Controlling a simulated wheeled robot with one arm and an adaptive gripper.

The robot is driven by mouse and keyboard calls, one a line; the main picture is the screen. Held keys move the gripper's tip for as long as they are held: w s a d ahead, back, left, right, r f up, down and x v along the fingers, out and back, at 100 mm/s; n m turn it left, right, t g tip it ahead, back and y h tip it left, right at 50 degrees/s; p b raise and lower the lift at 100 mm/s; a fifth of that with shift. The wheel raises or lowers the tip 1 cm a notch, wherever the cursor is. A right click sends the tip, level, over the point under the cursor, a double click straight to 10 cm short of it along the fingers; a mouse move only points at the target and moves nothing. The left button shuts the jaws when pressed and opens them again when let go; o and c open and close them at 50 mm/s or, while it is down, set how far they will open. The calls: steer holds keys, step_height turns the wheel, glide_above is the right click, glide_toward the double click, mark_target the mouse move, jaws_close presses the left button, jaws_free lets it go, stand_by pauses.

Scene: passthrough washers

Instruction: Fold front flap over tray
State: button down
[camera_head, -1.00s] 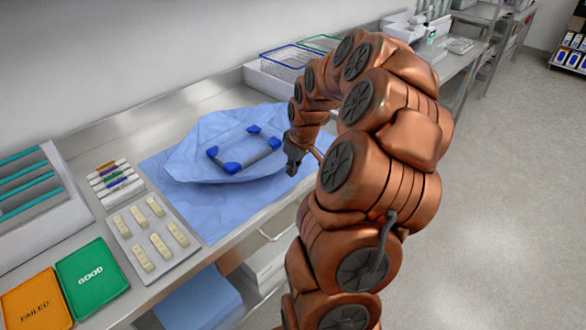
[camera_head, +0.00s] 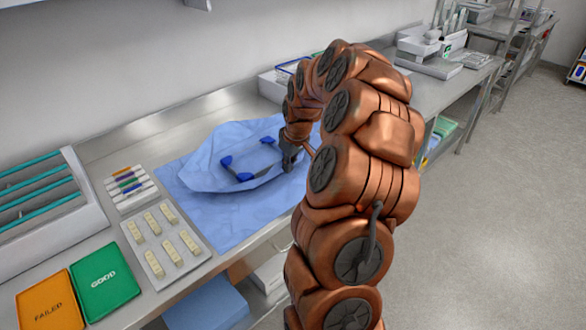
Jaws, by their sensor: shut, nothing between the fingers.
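The tray (camera_head: 240,177) has blue corner guards and grey sides. It lies on a blue wrap sheet (camera_head: 225,225) on the steel counter. A fold of the sheet, the front flap (camera_head: 222,188), stands along the tray's near side and hides its lower edge. The far part of the sheet (camera_head: 215,148) lies bunched behind the tray. My gripper (camera_head: 287,166) is shut and empty at the tray's right end, close to the sheet. I cannot tell whether it touches the flap. My arm hides the right part of the sheet.
On the left stand a holder of coloured strips (camera_head: 129,188), a tray of beige blocks (camera_head: 163,238), a green GOOD panel (camera_head: 104,280) and an orange FAILED panel (camera_head: 49,303). The counter's front edge is near.

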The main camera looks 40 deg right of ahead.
steer(key=shift+w+r, duration=0.35)
steer(key=shift+r, duration=0.85)
steer(key=shift+w+r, duration=0.4)
steer(key=shift+r, duration=0.85)
steer(key=shift+w+r, duration=0.35)
steer(key=shift+r, duration=0.85)
steer(key=shift+a, duration=0.25)
steer(key=s+a+r+n+g+y, duration=0.15)
steer(key=s+a, duration=0.25)
steer(key=a, duration=0.7)
steer(key=s+a+r+h, duration=0.15)
steer(key=s+a, duration=0.25)
steer(key=a, duration=0.6)
steer(key=s+a+f+g, duration=0.1)
steer(key=s+a, duration=0.2)
steer(key=s, duration=0.5)
steer(key=s+a+f+m+g, duration=0.1)
steer(key=s+a, duration=0.3)
steer(key=s, duration=0.4)
steer(key=s+a+f+g, duration=0.1)
steer(key=s+a, duration=0.3)
steer(key=s, duration=0.4)
steer(key=shift+s, duration=0.35)
